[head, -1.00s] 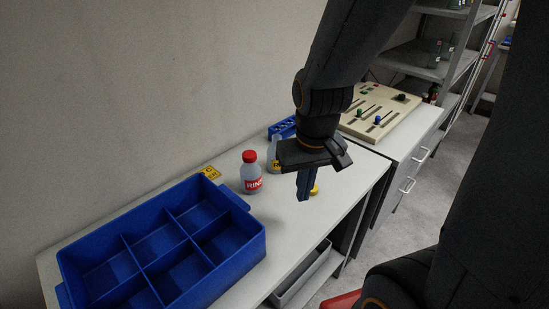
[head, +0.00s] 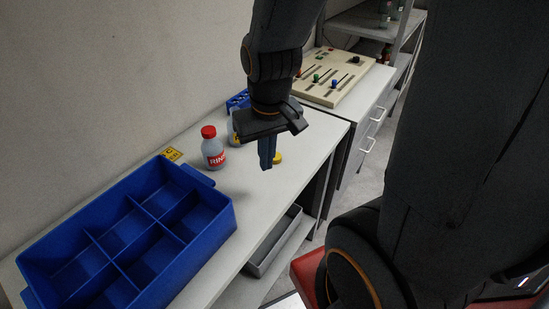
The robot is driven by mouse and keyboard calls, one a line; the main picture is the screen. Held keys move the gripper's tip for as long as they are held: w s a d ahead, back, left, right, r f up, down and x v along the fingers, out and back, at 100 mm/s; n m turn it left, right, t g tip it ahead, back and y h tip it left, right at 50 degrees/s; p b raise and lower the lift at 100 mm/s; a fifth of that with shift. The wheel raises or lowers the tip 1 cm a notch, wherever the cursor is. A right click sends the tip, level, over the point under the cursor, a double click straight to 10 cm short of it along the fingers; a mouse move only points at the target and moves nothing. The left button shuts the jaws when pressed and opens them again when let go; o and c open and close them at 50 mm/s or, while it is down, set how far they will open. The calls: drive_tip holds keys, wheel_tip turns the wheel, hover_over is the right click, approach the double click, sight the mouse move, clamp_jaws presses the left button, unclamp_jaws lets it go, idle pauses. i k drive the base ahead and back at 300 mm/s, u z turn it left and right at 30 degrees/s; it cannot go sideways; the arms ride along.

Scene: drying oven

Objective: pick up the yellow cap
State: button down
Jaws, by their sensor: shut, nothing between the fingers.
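The yellow cap (head: 278,158) lies on the white bench top (head: 235,193) near its front edge. It is partly hidden behind the blue fingers of my gripper (head: 267,166). The fingers point down, close together and empty, just left of the cap in the picture. I cannot tell whether they touch the cap or how high they are above the bench.
A red-capped bottle (head: 213,150) stands left of my gripper; another bottle (head: 234,137) is partly hidden behind it. A blue divided bin (head: 222,222) fills the bench's left part. A slider panel (head: 335,80) is at the back right.

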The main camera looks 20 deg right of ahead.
sight(278, 158)
drive_tip(key=u, duration=0.05)
drive_tip(key=k, duration=1.1)
drive_tip(key=z, duration=0.85)
drive_tip(key=i, duration=1.35)
drive_tip(key=u, duration=0.65)
